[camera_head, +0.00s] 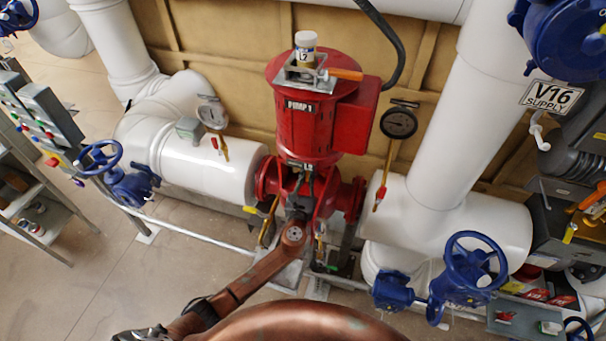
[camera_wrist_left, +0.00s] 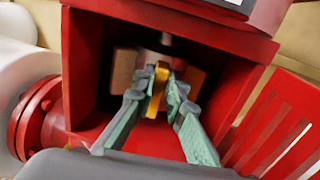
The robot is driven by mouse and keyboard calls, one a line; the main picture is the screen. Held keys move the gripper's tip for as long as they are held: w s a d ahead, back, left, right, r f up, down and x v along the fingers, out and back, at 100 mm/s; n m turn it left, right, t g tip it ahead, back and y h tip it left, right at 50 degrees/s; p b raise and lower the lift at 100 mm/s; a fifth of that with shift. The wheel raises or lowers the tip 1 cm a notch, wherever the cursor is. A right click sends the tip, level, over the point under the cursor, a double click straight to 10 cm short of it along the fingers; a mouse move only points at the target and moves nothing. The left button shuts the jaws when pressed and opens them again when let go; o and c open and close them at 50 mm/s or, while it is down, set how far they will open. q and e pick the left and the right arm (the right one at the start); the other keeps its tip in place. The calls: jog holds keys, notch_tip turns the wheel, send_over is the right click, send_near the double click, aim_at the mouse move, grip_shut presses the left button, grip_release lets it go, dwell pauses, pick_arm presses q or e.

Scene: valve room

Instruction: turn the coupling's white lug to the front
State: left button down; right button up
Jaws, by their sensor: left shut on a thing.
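The red pump (camera_head: 306,125), labelled PUMP 1, stands upright in the middle of the head view. My left gripper (camera_head: 303,180) reaches into the open window below its motor. In the left wrist view, the fingertips of my left gripper (camera_wrist_left: 166,98) are shut on a yellow lug (camera_wrist_left: 160,82) of the coupling, inside the red housing (camera_wrist_left: 88,70). A pale round part of the coupling (camera_wrist_left: 152,60) shows behind and above the lug. I cannot make out a white lug; the fingers and housing hide much of the coupling.
On the pump top are a white-capped jar (camera_head: 305,48) and an orange-handled tool (camera_head: 345,74). White pipes (camera_head: 195,165) flank the pump, with a gauge (camera_head: 398,123) at right. Blue valve wheels (camera_head: 475,262) stand right and left. Floor (camera_head: 60,280) is clear at lower left.

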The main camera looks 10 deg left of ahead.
pick_arm(q)
jog(key=c, duration=2)
grip_release()
jog(key=shift+o, duration=0.2)
jog(key=s, duration=0.8)
jog(key=shift+d, duration=0.15)
jog(key=shift+c, duration=0.7)
